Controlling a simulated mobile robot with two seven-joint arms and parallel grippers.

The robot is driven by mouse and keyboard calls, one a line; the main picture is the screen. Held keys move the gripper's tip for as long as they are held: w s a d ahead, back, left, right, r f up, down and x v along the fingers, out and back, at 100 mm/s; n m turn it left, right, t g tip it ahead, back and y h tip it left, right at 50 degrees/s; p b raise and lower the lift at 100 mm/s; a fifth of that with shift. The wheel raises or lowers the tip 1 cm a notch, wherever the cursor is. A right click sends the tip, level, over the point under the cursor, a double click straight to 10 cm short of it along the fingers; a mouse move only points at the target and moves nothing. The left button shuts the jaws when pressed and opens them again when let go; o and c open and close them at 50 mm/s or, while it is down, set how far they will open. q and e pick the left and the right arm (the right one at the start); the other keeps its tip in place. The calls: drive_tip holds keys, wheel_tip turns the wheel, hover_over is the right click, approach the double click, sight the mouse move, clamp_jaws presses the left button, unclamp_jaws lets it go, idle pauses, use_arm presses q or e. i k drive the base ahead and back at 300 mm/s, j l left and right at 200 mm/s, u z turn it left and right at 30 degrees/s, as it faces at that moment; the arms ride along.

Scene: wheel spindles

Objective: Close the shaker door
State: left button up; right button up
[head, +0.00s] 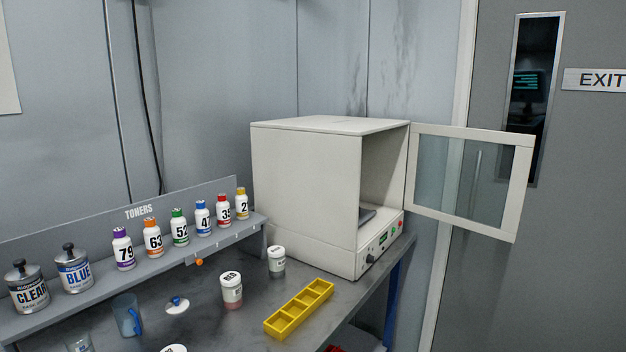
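The shaker (305,185) is a white box-shaped machine at the right end of the workbench. Its front opening faces right, and a dark plate (372,216) shows inside. The shaker door (472,181), a white frame with a clear pane, stands wide open. It is hinged at the far edge of the opening and reaches out to the right, in front of the grey exit door. A control panel (384,240) with buttons and a small green display sits below the opening. Neither of my grippers is in view.
A toner shelf (221,241) with several numbered bottles and two cans runs along the left. On the bench (262,296) are a yellow tray (299,309), labelled jars (231,291) and a blue cup (127,315). The space right of the shaker is clear below its door.

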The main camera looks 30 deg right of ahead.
sight(524, 143)
drive_tip(key=l+z, duration=0.1)
drive_tip(key=l, duration=0.3)
drive_tip(key=i+l, duration=0.1)
drive_tip(key=l, duration=0.3)
drive_tip(key=l+z, duration=0.15)
drive_tip(key=l, duration=0.3)
drive_tip(key=i+l+z, duration=0.1)
drive_tip(key=l, duration=0.3)
drive_tip(key=i+l+z, duration=0.1)
drive_tip(key=l, duration=0.3)
drive_tip(key=i+l, duration=0.15)
drive_tip(key=l, duration=0.2)
drive_tip(key=i+l+z, duration=0.15)
drive_tip(key=l, duration=0.25)
drive_tip(key=i+l+z, duration=0.1)
drive_tip(key=l, duration=0.3)
